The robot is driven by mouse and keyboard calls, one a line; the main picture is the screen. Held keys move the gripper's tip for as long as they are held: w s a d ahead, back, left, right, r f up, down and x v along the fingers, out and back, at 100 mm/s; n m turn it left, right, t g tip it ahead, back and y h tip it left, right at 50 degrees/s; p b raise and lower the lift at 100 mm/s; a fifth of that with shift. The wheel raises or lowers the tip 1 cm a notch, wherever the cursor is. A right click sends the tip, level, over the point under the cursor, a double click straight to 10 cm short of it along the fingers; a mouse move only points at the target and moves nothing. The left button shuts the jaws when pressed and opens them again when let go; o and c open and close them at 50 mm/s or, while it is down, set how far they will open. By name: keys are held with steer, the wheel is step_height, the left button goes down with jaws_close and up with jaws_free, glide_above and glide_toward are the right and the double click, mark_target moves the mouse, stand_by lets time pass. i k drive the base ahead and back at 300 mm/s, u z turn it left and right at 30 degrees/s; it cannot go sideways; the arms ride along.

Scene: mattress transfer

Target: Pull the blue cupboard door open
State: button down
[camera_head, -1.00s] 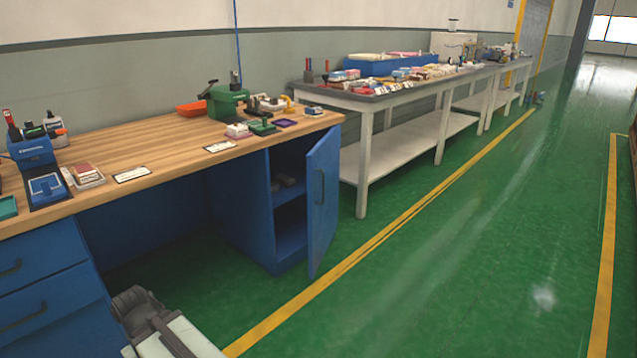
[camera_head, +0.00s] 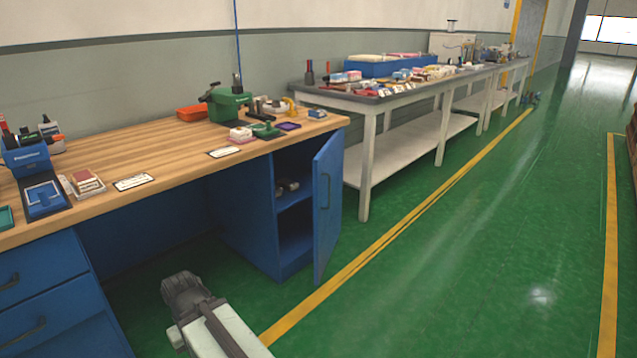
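The blue cupboard door (camera_head: 328,205) stands swung open at the right end of the wooden workbench.
The wooden benchtop (camera_head: 130,160) carries a green machine (camera_head: 225,103), boxes and labels. Blue drawers (camera_head: 45,300) stand at the left. A grey-topped white table (camera_head: 365,155) is behind the door. The green floor (camera_head: 470,240) is clear to the right of the yellow line.

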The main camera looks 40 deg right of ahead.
mark_target(328, 165)
steer(key=i, duration=0.9)
